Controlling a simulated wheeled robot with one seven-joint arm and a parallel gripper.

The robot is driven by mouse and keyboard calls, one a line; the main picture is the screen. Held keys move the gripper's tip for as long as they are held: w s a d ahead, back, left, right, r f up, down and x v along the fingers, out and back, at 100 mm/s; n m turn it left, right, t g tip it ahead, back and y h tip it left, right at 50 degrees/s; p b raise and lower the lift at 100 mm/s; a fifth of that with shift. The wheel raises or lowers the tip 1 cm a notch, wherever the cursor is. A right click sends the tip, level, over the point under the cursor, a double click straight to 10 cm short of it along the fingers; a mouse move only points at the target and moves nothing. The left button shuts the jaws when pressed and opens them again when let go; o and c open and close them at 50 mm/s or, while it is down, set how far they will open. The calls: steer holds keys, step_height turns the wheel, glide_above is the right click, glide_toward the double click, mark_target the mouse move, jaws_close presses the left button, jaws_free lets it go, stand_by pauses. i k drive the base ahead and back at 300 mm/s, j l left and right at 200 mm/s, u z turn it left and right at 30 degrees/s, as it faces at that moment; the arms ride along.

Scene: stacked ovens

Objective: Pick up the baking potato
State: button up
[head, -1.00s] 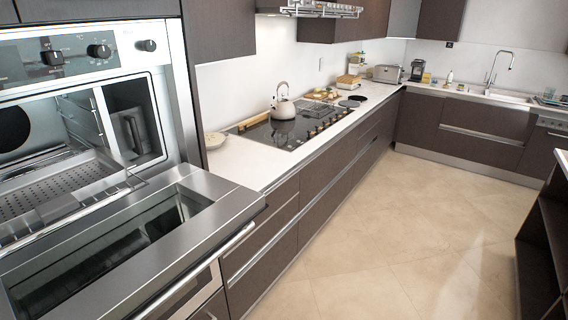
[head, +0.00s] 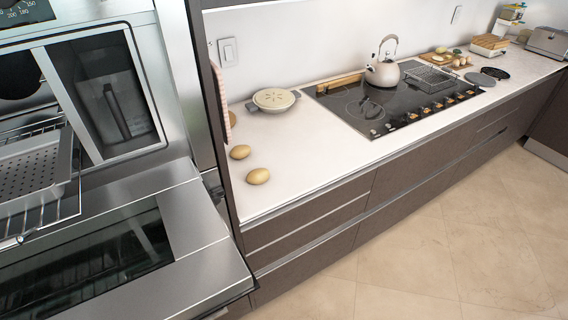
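Two tan, oval potatoes lie on the white counter in the head view, just right of the oven column. The nearer potato (head: 257,176) is slightly larger and close to the cabinet edge. The farther potato (head: 240,152) lies a little behind and to its left. Which one is the baking potato I cannot tell. My gripper is not in view.
The open oven door (head: 190,235) juts out at the lower left, with a pulled-out perforated tray (head: 38,172) above it. A lidded pot (head: 273,99) stands behind the potatoes. A kettle (head: 382,70) sits on the black cooktop (head: 360,108). Floor at the lower right is clear.

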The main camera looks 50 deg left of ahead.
mark_target(260, 175)
steer(key=i+u, duration=0.45)
steer(key=i+l+u, duration=0.2)
steer(key=i+u, duration=0.15)
steer(key=u, duration=0.15)
steer(key=i+u, duration=0.15)
steer(key=u, duration=0.3)
steer(key=i+u, duration=0.15)
steer(key=u, duration=0.35)
steer(key=i+l+u, duration=0.15)
steer(key=u, duration=0.3)
steer(key=i+l+u, duration=0.1)
steer(key=u, duration=0.4)
steer(key=i+l+u, duration=0.1)
steer(key=l+u, duration=0.15)
steer(key=u, duration=0.2)
steer(key=i+l+u, duration=0.2)
steer(key=u, duration=0.2)
steer(key=i+l+u, duration=0.15)
steer(key=l+u, duration=0.25)
